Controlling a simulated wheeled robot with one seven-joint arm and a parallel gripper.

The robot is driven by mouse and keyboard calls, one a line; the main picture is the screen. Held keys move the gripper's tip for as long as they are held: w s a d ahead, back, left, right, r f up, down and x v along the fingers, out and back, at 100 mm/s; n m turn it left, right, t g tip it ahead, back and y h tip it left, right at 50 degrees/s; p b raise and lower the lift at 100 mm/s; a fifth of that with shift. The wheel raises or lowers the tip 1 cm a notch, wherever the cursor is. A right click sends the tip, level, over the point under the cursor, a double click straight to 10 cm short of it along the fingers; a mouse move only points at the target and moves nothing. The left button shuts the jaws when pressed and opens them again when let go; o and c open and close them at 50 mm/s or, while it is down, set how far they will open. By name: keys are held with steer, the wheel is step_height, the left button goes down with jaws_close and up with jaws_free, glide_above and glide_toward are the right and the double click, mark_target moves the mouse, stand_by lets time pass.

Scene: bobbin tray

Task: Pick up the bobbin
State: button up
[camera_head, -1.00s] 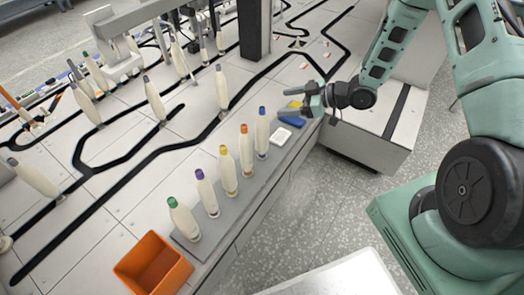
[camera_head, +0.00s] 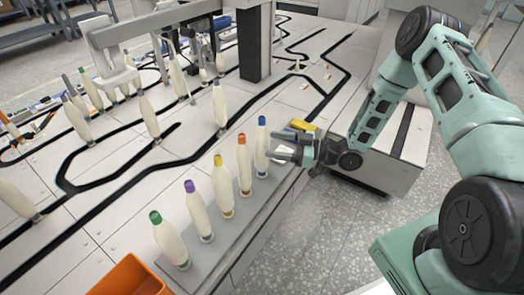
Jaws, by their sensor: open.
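Several cream bobbins with coloured tops stand upright in a row on a grey tray (camera_head: 222,243) along the table's front edge. They are a green-topped bobbin (camera_head: 170,243), a purple-topped one (camera_head: 198,214), a yellow-topped one (camera_head: 224,190), an orange-topped one (camera_head: 244,168) and a blue-topped one (camera_head: 262,150). My gripper (camera_head: 278,148) is open at the far end of the row. Its fingers point left at the blue-topped bobbin, close to its right side. I cannot tell whether they touch it or reach around it.
An orange bin (camera_head: 130,275) stands at the near end of the tray. A dark post (camera_head: 254,45) rises from the table behind the row. More bobbins, such as one at mid-table (camera_head: 219,105), stand or hang over the black track. A yellow and blue object (camera_head: 300,126) lies behind my gripper.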

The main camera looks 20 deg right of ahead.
mark_target(256, 142)
steer(key=x, duration=0.2)
steer(key=b+x, duration=0.1)
steer(key=x, duration=0.1)
steer(key=b+x, duration=0.1)
steer(key=x, duration=0.1)
steer(key=shift+w+f, duration=0.1)
steer(key=shift+f, duration=0.2)
steer(key=shift+w+a+r, duration=0.15)
steer(key=shift+w+a, duration=0.05)
steer(key=c, duration=1.1)
